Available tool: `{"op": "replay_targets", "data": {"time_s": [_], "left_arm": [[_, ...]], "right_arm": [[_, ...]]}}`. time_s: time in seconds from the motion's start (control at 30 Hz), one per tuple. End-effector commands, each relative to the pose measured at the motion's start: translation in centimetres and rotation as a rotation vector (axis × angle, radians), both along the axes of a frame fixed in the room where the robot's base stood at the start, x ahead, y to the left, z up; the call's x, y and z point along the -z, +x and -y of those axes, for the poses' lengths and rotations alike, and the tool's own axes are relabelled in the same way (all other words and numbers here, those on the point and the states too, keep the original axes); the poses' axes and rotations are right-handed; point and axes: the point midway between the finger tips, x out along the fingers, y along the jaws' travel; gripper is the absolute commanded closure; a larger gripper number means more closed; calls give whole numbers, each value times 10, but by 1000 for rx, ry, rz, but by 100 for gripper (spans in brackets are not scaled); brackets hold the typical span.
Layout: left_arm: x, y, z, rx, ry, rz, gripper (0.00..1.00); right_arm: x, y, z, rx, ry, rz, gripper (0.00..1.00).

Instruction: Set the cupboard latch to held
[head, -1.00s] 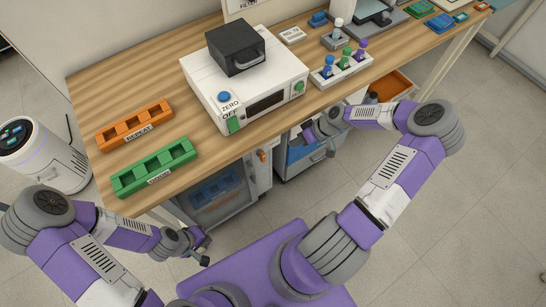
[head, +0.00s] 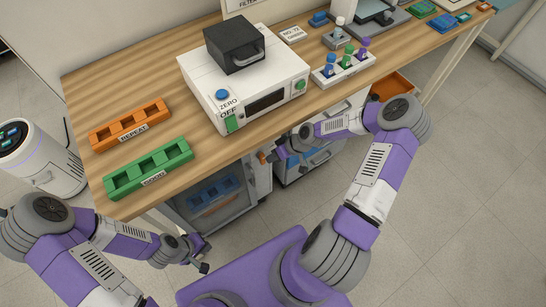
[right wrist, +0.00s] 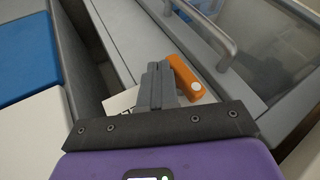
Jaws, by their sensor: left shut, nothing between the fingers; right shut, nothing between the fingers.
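The cupboard (head: 215,200) with a glass door stands under the bench. Its orange latch (right wrist: 185,75) shows in the right wrist view, with a pale round spot at its near end; the latch also shows small in the head view (head: 262,157). My right gripper (right wrist: 157,75) is shut and empty, its fingertips just left of the latch; I cannot tell whether they touch. A white label (right wrist: 122,102) beside the latch is partly hidden by the fingers, and its words are unreadable. My left gripper (head: 206,256) is shut and empty, low in front of the cupboard.
A grey bar handle (right wrist: 215,30) stands out near the latch. A blue-and-white drawer unit (head: 310,160) is right of the cupboard. The bench (head: 90,85) overhead carries an orange rack (head: 130,125), a green rack (head: 148,168) and a white instrument (head: 245,90).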

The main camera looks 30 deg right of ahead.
Motion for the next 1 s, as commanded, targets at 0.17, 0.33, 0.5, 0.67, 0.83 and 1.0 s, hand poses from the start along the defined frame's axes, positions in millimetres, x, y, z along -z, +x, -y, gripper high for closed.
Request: {"op": "replay_targets", "data": {"time_s": [0.17,0.33,0.5,0.67,0.83,1.0], "left_arm": [[0,0,0,0,0,0,100],[1,0,0,0,0,0,100],[1,0,0,0,0,0,100],[2,0,0,0,0,0,100],[2,0,0,0,0,0,100],[3,0,0,0,0,0,100]], "right_arm": [[0,0,0,1,4,0,100],[2,-1,2,5,34,-4,100],[2,-1,2,5,60,-5,100],[3,-2,3,7,81,-6,100],[4,-2,5,11,109,-9,100],[5,-3,6,15,139,-10,100]]}}
